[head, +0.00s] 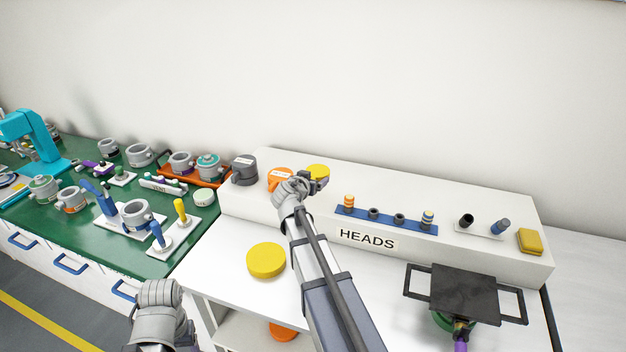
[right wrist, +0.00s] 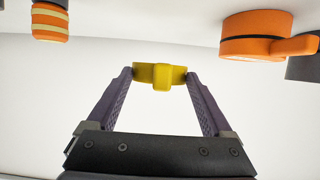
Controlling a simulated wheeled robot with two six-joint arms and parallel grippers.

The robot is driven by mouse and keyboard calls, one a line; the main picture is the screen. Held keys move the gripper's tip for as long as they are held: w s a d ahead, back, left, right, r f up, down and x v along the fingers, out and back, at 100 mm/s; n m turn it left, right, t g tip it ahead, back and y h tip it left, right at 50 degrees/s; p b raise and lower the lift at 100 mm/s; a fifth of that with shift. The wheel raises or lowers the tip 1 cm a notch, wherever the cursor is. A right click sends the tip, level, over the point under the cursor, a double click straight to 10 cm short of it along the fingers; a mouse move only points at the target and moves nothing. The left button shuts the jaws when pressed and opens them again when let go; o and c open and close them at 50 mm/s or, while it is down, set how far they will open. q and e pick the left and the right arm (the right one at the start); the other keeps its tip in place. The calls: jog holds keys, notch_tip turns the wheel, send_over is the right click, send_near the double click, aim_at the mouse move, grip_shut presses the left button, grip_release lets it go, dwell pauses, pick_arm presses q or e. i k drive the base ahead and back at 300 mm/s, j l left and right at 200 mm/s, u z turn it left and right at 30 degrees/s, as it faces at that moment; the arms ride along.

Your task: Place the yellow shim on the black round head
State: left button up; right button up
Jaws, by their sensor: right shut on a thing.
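My right gripper (head: 311,179) is over the raised white shelf, and its arm crosses the middle of the head view. In the right wrist view its two fingers (right wrist: 161,78) are shut on the yellow shim (right wrist: 161,76), a yellow piece with a block in its middle. The shim also shows in the head view (head: 318,171), partly hidden by the gripper. The black round head (head: 244,170), dark grey with a pale label, stands at the shelf's left end. My left gripper (head: 160,300) is low in the head view; its jaws cannot be made out.
An orange round head (head: 279,179) stands between the black head and my right gripper. A blue rack (head: 386,221) with several small heads is to the right. A yellow disc (head: 266,260) lies on the white table. The green bench (head: 100,245) at left is crowded.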

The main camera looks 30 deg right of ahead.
aim_at(464, 297)
jog(key=k+l, duration=0.15)
jog(key=k, duration=0.25)
jog(key=k+l, duration=0.15)
jog(key=k, duration=0.3)
jog(key=k+l, duration=0.2)
jog(key=k, duration=0.2)
jog(key=k+l, duration=0.15)
jog(key=k, duration=0.25)
